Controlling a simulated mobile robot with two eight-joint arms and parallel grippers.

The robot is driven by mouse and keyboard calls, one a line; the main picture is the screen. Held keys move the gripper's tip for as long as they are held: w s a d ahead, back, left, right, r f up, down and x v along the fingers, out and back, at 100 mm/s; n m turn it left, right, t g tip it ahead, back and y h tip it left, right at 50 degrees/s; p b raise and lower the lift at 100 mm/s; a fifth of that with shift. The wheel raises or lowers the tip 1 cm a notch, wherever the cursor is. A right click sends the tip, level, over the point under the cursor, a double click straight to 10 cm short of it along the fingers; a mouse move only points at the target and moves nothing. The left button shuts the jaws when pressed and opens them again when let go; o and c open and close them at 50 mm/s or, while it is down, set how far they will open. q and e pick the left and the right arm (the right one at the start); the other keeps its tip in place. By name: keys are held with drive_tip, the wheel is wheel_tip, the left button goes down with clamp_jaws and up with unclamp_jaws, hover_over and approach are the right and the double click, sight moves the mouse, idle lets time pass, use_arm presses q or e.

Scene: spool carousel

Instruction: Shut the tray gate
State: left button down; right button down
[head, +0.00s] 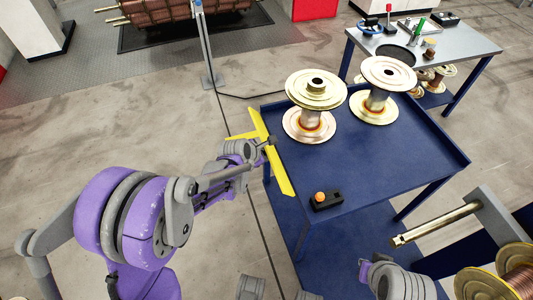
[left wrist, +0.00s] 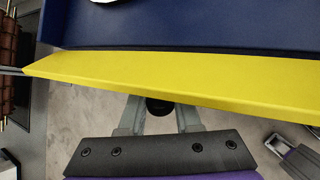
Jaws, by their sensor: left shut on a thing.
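The yellow tray gate (head: 281,172) is a long bar along the left side of the blue tray table (head: 350,172). The gate's exact contact with the tray edge is hard to tell. My right gripper (head: 366,268) is low in the head view, away from the gate; its jaws are unclear.
Two spools (head: 312,120) (head: 377,102) stand on the tray table. A black box with an orange button (head: 326,200) sits near its front left corner. A metal rod (head: 436,223) and a copper spool (head: 515,280) are at the lower right. A workbench (head: 440,42) stands behind.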

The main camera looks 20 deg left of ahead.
use_arm(q)
drive_tip(key=g+y, duration=0.1)
drive_tip(key=r+m+g+y+p, duration=0.1)
drive_tip(key=y, duration=0.1)
drive_tip(key=shift+d+r, duration=0.1)
drive_tip(key=shift+r, duration=0.2)
drive_tip(key=shift+r+m+g+y+p, duration=0.15)
drive_tip(key=shift+r+g+y+p, duration=0.1)
drive_tip(key=shift+g+y, duration=0.4)
drive_tip(key=shift+r+m+g+y+p, duration=0.2)
drive_tip(key=shift+g+y, duration=0.25)
drive_tip(key=shift+y, duration=0.3)
drive_tip(key=shift+f, duration=0.1)
drive_tip(key=c, duration=0.6)
unclamp_jaws()
drive_tip(key=shift+w, duration=0.1)
drive_tip(key=p+v, duration=0.2)
drive_tip(key=v, duration=0.9)
drive_tip(key=shift+d+f, duration=0.1)
drive_tip(key=shift+d, duration=0.05)
